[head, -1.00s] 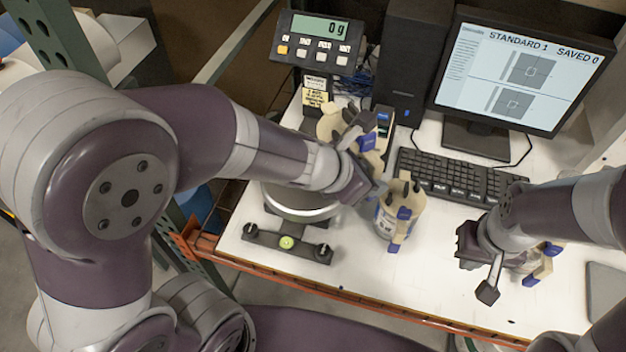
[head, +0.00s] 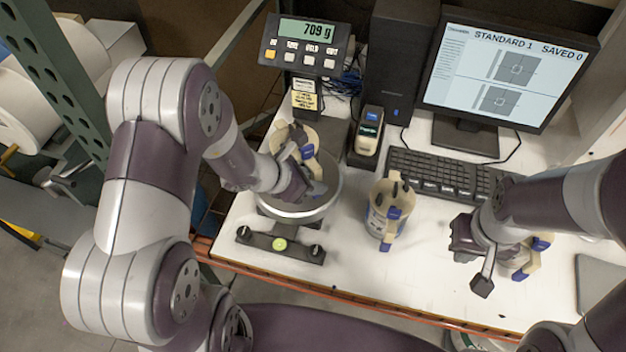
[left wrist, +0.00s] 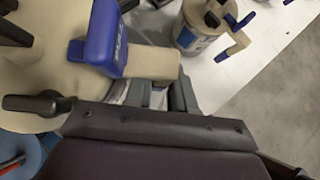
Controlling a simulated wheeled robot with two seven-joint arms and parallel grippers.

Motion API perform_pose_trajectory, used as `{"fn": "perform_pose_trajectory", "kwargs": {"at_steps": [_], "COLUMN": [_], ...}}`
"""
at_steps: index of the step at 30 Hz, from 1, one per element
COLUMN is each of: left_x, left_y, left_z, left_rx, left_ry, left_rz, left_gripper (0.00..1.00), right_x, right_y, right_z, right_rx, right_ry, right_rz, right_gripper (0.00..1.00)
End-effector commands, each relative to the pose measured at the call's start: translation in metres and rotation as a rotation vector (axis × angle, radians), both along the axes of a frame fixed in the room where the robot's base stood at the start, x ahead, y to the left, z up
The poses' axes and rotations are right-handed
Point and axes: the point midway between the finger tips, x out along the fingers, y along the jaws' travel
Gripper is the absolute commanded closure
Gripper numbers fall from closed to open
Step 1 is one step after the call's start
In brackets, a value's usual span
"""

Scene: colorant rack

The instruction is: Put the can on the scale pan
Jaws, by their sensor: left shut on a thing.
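The can (head: 290,137), cream with blue clips and a handle, is over the round metal scale pan (head: 325,202) in the head view. It looks upright, and the display (head: 306,31) reads 709 g, so weight bears on the pan. My left gripper (head: 305,190) is at its near side, shut on its handle. In the left wrist view, the beige handle (left wrist: 152,62) runs to the fingers (left wrist: 165,97), beside a blue clip (left wrist: 100,42). The can's base is mostly hidden by my gripper. My right gripper (head: 468,243) is low over the table at the right; its fingers are unclear.
A similar can (head: 386,210) stands right of the scale, and another (head: 538,252) is partly hidden under my right arm. A small device (head: 367,135), keyboard (head: 440,172) and monitor (head: 505,75) stand behind. A black bar with a green level (head: 279,244) fronts the scale.

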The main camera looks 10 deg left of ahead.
Motion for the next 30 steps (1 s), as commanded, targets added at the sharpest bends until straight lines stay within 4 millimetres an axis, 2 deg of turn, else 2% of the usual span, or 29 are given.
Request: {"fn": "perform_pose_trajectory", "kwargs": {"at_steps": [2, 3, 4, 5, 14, 17, 24, 30], "left_x": [0.0, -0.002, -0.002, -0.002, -0.003, -0.012, -0.042, -0.059], "left_y": [0.0, 0.0, 0.0, 0.0, 0.003, 0.013, 0.046, 0.059], "left_z": [0.0, -0.002, -0.002, -0.002, 0.003, 0.016, 0.063, 0.082], "left_rx": [0.0, 0.0, 0.0, 0.0, 0.0, 0.002, 0.002, 0.011], "left_ry": [0.002, 0.008, 0.008, 0.007, 0.002, -0.001, -0.001, 0.003], "left_rz": [0.001, 0.003, 0.003, 0.002, 0.003, 0.005, 0.005, -0.015], "left_gripper": [1.0, 0.64, 0.54, 0.51, 0.51, 0.51, 0.51, 0.51], "right_x": [0.0, 0.0, 0.0, 0.0, 0.0, 0.0, 0.0, 0.0], "right_y": [0.0, 0.0, 0.0, 0.0, 0.0, 0.0, 0.0, 0.0], "right_z": [0.0, 0.0, -0.001, -0.001, -0.001, -0.004, -0.002, -0.001], "right_rx": [0.0, 0.0, 0.0, 0.0, 0.0, 0.0, 0.0, 0.0], "right_ry": [0.0, 0.0, 0.0, 0.0, 0.0, 0.0, 0.0, 0.0], "right_rz": [0.0, 0.0, 0.0, 0.0, 0.0, 0.0, 0.0, 0.0], "right_gripper": [1.0, 1.0, 1.0, 1.0, 1.0, 1.0, 1.0, 1.0]}}
